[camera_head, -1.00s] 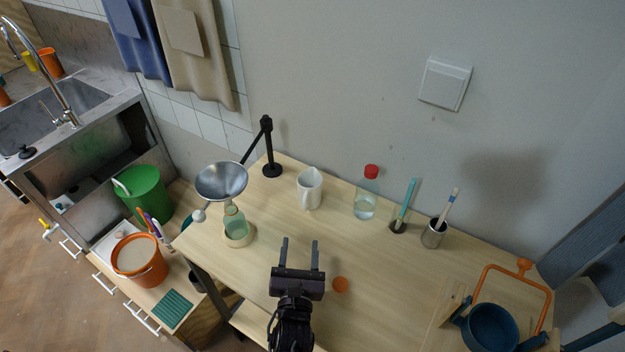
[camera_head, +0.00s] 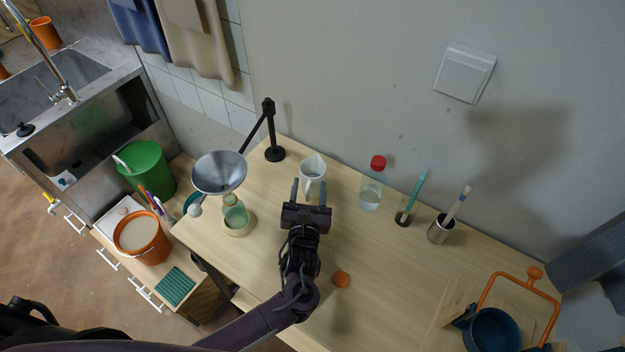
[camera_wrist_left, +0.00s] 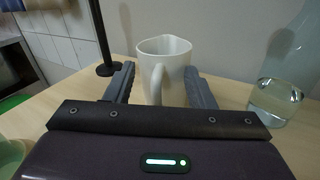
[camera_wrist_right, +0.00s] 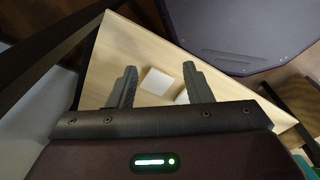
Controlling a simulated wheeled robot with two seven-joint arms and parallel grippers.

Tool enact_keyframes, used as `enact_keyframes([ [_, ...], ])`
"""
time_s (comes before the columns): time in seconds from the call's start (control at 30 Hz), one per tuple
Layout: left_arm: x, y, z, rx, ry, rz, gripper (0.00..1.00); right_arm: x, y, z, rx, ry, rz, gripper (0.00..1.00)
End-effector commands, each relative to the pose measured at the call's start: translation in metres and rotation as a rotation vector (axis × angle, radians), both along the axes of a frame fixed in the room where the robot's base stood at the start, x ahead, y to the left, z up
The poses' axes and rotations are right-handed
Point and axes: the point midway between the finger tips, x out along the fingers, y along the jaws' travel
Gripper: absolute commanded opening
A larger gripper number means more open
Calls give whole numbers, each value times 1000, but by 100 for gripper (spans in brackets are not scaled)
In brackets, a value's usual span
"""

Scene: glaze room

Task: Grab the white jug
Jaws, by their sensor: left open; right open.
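The white jug (camera_head: 313,172) stands upright on the wooden table, near the wall. In the left wrist view the jug (camera_wrist_left: 166,62) is straight ahead, with its handle turned toward me. My left gripper (camera_head: 312,190) is open, its fingers pointing at the jug; in the left wrist view its fingertips (camera_wrist_left: 160,80) appear on either side of the jug's lower part. I cannot tell whether they touch it. My right gripper (camera_wrist_right: 160,80) is open and empty, away from the jug, and shows only in its own wrist view.
A funnel (camera_head: 219,172) on a black stand (camera_head: 274,153) is left of the jug. A red-capped bottle (camera_head: 371,188) stands to its right, then a brush holder (camera_head: 439,232). An orange round object (camera_head: 341,279) lies in front. A blue pot (camera_head: 494,330) is at right.

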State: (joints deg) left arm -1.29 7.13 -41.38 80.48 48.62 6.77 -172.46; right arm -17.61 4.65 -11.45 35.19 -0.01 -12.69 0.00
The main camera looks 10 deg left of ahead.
Motion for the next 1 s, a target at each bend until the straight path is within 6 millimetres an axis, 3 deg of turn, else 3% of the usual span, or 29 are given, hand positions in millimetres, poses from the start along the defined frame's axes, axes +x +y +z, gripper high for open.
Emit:
enact_keyframes([
  [0.23, 1, 0, -1, 0, 1, 0, 48, 19, 3, 2, 5, -28, 0, 45],
  [0.6, 1, 0, -1, 0, 1, 0, 0, 9, 4, 1, 5, -14, 0, 45],
  [1.0, 1, 0, 0, 0, 0, 0, 0, 8, 3, 1, 5, -12, -1, 45],
])
